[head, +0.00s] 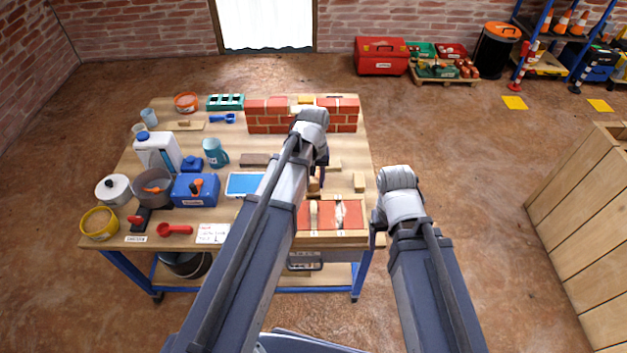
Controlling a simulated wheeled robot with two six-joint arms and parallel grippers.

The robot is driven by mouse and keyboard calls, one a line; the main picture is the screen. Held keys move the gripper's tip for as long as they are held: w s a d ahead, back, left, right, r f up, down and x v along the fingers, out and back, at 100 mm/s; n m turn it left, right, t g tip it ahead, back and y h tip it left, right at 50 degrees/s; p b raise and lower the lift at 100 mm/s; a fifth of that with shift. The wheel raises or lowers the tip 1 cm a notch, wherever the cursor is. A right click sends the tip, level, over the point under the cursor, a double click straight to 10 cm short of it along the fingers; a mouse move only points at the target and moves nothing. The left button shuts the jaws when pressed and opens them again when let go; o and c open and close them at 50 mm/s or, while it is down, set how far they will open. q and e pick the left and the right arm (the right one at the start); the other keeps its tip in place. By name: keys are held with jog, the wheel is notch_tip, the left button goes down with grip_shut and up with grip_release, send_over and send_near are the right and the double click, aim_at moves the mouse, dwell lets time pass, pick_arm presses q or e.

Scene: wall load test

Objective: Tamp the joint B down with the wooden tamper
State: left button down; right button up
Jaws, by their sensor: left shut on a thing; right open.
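A framed tray with red brick faces (322,234) lies at the table's front right. Two joints run between its bricks: one holds a pale tan strip (313,214), and the other, to its right, has a rough whitish patch (341,214). I cannot read which is joint B. My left gripper (317,178) is shut on a small wooden piece (314,185), probably the tamper, behind the tray; my arm partly hides it. My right gripper (379,224) is open and empty at the table's right edge, beside the tray; its fingers are mostly hidden.
A small brick wall (267,115) stands at the table's back. A blue tray (245,183), a blue box (195,190), a teal mug (215,152), a white jug (157,152) and pots crowd the left half. Small wooden blocks (359,182) lie near the right edge.

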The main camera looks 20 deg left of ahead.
aim_at(314, 193)
pick_arm(q)
notch_tip(314, 193, down, 2)
jog(key=shift+w+b, duration=0.1)
jog(key=shift+b, duration=0.7)
notch_tip(314, 193, down, 4)
jog(key=b, duration=0.4)
jog(key=shift+f+b, duration=0.55)
jog(key=shift+b, duration=0.05)
dwell(1.3)
notch_tip(314, 193, up, 7)
jog(key=p, duration=0.7)
dwell(0.4)
